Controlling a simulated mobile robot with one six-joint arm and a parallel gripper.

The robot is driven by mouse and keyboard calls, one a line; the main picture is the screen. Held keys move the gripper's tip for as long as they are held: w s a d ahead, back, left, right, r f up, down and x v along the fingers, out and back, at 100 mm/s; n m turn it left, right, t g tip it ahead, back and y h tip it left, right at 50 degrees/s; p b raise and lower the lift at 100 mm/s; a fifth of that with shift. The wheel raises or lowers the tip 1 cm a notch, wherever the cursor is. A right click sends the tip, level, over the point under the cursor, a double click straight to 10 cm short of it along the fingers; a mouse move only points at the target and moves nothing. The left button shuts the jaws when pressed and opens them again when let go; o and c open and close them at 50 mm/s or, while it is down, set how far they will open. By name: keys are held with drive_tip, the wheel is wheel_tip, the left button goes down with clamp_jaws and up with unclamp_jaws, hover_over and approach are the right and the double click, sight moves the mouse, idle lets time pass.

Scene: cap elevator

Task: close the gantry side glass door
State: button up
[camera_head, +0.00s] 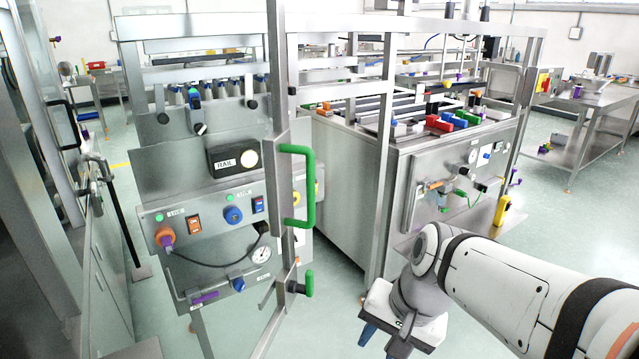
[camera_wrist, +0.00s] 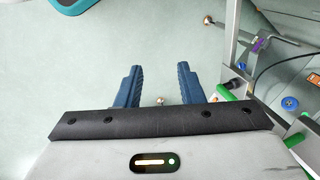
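The gantry side glass door (camera_head: 277,70) is a metal-framed panel seen nearly edge-on in the head view, swung out from the machine. A green U-shaped handle (camera_head: 311,190) is on its frame, with a smaller green grip (camera_head: 309,284) below. My gripper (camera_head: 383,341) is low, to the right of the door and apart from it, pointing down. In the wrist view my gripper (camera_wrist: 160,84) has two blue fingers spread apart with only floor between them. Green parts (camera_wrist: 294,140) show at that view's right edge; I cannot tell exactly which they are.
A control panel (camera_head: 225,222) with switches and a gauge stands behind the door. The gantry bench (camera_head: 345,190) with coloured blocks is beyond my arm. A metal cabinet (camera_head: 100,270) borders the left. Open floor (camera_head: 345,320) lies around my gripper.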

drive_tip(key=w+a+r+m+t+y+b, duration=0.1)
drive_tip(key=w+a+r+m+y+b, duration=0.1)
drive_tip(key=w+a+r+m+y, duration=0.4)
wheel_tip(320, 180, up, 8)
drive_tip(key=m+t+y, duration=0.6)
drive_tip(key=m+y, duration=0.1)
drive_tip(key=m, duration=0.6)
hover_over(311, 219)
drive_tip(key=w, duration=0.1)
drive_tip(key=shift+r+b, duration=0.15)
drive_tip(key=shift+b, duration=0.25)
clamp_jaws()
